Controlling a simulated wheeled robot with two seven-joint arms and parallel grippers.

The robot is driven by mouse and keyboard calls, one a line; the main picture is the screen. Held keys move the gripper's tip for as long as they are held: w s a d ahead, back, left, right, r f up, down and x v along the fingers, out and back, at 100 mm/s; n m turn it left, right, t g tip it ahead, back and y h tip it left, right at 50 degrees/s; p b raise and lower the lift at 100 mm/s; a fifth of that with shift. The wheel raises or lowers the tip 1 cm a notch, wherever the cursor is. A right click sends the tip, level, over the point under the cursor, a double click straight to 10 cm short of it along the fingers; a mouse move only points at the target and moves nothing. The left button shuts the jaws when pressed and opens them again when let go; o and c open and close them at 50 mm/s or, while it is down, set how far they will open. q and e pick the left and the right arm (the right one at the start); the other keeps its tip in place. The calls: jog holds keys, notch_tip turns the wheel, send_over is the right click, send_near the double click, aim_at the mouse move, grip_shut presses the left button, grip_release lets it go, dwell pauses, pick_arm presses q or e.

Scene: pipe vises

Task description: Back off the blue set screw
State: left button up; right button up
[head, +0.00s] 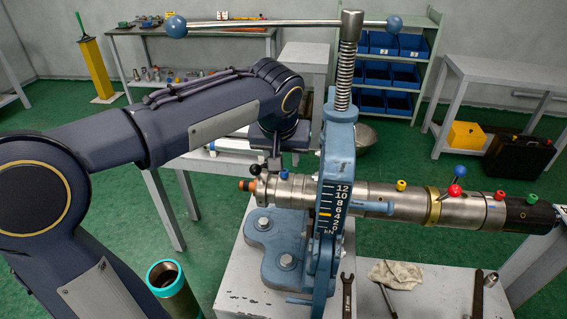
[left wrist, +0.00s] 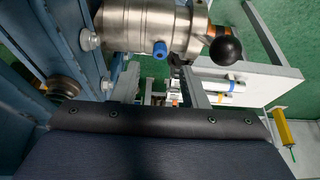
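The blue set screw (left wrist: 159,48) stands out from the side of a steel pipe fitting (left wrist: 150,25) in the left wrist view. In the head view the fitting (head: 300,188) is the left end of the pipe held in the blue vise (head: 337,160), and a small blue head (head: 284,174) shows there. My left gripper (left wrist: 160,75) is open, its two fingers apart, with the screw lined up between them. In the head view it (head: 274,165) hangs down close over the fitting. I cannot tell if a finger touches the screw. My right gripper is out of view.
A black ball knob (left wrist: 226,45) sits close beside the screw. Yellow (head: 401,185), red (head: 499,195) and green (head: 531,198) screws stand along the pipe, with a red-and-blue ball lever (head: 456,189). A wrench (head: 347,296) and rag (head: 396,274) lie on the bench.

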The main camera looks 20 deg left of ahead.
pick_arm(q)
jog(key=shift+v, duration=1.25)
